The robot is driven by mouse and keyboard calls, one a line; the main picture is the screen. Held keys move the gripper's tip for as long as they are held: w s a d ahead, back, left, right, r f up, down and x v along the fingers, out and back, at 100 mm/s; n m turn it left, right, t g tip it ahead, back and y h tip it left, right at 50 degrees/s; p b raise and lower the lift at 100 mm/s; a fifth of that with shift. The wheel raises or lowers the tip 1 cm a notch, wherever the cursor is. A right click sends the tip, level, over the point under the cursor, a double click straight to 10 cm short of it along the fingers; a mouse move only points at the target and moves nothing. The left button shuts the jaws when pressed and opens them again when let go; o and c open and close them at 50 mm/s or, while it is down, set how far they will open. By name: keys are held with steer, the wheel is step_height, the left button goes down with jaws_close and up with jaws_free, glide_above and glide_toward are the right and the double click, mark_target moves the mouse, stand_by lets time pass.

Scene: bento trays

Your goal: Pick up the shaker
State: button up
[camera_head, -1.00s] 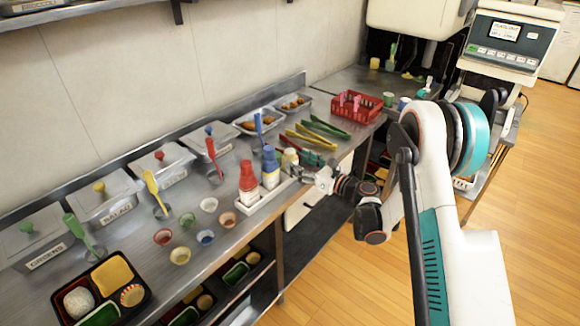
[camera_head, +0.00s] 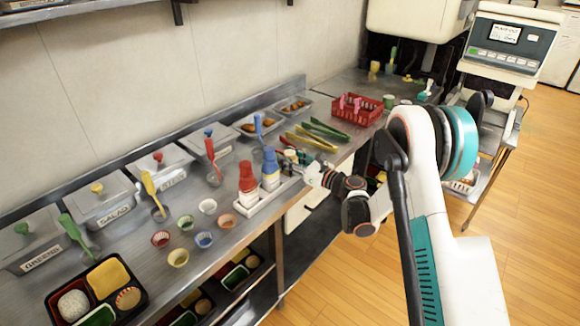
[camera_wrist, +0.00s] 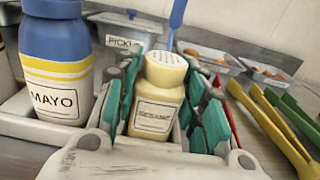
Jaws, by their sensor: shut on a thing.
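The shaker, a cream-yellow jar with a perforated pale top and a printed label, stands upright in the middle of the wrist view (camera_wrist: 157,103). My gripper (camera_wrist: 165,98) has its teal-padded fingers on the left and right of the shaker and is shut on it. In the head view my gripper (camera_head: 300,160) is at the right end of the white condiment caddy (camera_head: 262,205). The shaker is mostly hidden there. I cannot tell whether its base is clear of the caddy.
A blue-capped mayo bottle (camera_wrist: 56,62) stands close left of my gripper. A red bottle (camera_head: 248,184) stands beside it in the caddy. Green tongs (camera_head: 326,130) and yellow tongs (camera_head: 312,142) lie behind, near a red basket (camera_head: 357,108). Small cups lie left on the counter.

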step_height(320, 180, up, 20)
steer(key=p, duration=0.6)
steer(key=o, duration=0.5)
